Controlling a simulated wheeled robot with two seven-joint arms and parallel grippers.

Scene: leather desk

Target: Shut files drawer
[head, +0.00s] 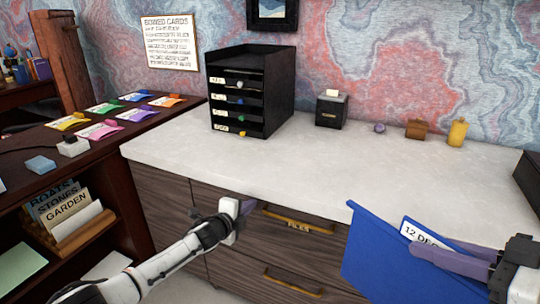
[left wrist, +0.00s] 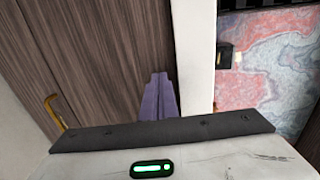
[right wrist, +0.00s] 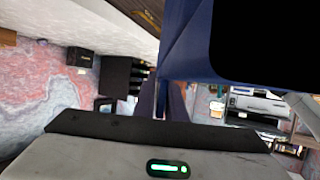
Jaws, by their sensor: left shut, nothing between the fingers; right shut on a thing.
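The files drawer is the upper wooden drawer (head: 265,222) under the white counter, with a brass handle (head: 300,221) and a small plate whose lettering is too small to read. Its front looks about flush with the cabinet, though I cannot tell if a small gap stays. My left gripper (head: 246,207) is shut and empty, close in front of the drawer's left part; its closed fingers show before the wood in the left wrist view (left wrist: 158,98). My right gripper (head: 455,262) is shut on a blue folder (head: 385,262) labelled "12 DEC", held in front of the counter's right part.
The white counter (head: 310,165) carries a black drawer organiser (head: 252,90), a small black box (head: 331,112) and small items at the back. A lower drawer handle (head: 292,284) is below. A dark shelf desk (head: 60,165) with colourful cards stands left. The counter's middle is clear.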

